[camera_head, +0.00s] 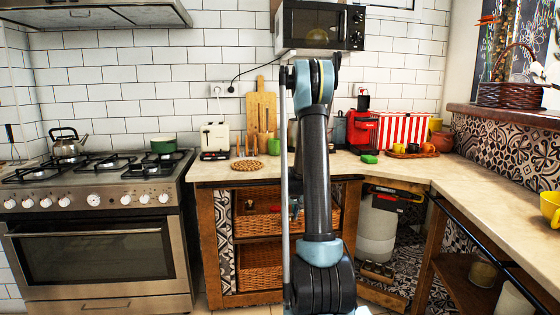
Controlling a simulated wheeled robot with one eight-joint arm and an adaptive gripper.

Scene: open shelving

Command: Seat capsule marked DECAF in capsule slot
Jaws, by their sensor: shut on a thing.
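No capsule marked DECAF can be made out in the head view. A small red machine (362,130) with a dark top stands on the back counter, right of my arm; it looks like a coffee machine. Its capsule slot cannot be made out at this size. My arm rises through the middle of the view and bends at the top. My gripper cannot be made out; it may be hidden behind my own arm links, along with anything it holds.
The counter (480,195) runs along the back and right, with free room on the right. A stove (95,190) stands left; a microwave (322,27) hangs above.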

